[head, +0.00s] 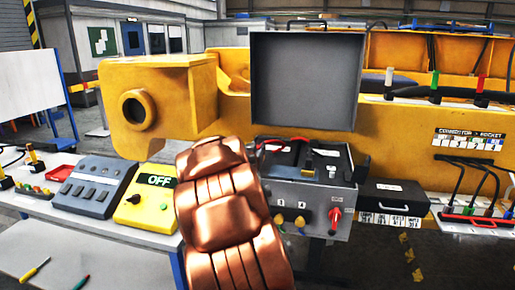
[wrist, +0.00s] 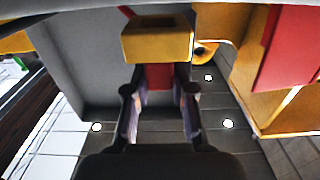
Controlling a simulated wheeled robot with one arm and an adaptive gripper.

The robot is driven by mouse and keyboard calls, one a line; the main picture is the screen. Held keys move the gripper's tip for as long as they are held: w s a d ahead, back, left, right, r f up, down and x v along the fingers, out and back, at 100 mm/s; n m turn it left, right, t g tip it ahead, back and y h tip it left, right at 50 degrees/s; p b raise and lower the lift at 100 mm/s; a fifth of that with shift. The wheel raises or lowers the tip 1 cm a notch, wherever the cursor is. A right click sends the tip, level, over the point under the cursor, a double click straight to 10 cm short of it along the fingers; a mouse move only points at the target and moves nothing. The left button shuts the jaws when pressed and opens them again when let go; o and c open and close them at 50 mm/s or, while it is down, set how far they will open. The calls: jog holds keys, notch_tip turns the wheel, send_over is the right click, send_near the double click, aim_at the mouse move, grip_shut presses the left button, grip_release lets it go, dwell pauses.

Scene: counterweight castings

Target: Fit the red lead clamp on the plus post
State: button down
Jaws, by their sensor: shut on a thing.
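In the wrist view my gripper (wrist: 158,95) is shut on a red block with a brass-yellow head (wrist: 157,42), which I take for the red lead clamp. The brass head sticks out beyond the fingertips. In the head view an open grey box (head: 345,190) holds a dark battery-like block (head: 322,163). A red piece (head: 275,144) shows along the box's back left edge, perhaps part of the lead. My copper-coloured arm covers the box's left side, and I cannot see my gripper there. I cannot make out the plus post for certain.
The box's grey lid (head: 305,82) stands up behind it. A red knob (head: 335,216) is on the box front. A yellow unit marked OFF (head: 146,207) and a grey switch panel (head: 95,187) stand at left. A black case (head: 393,195) is at right. A yellow casting (head: 190,105) lies behind.

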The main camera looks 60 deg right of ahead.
jog(key=shift+f+b, duration=0.85)
jog(key=shift+f, duration=0.75)
dwell(0.7)
jog(key=c, duration=0.9)
grip_release()
jog(key=shift+a, duration=0.1)
jog(key=v, duration=1.1)
jog(key=shift+a, duration=0.35)
jog(key=shift+s, duration=0.15)
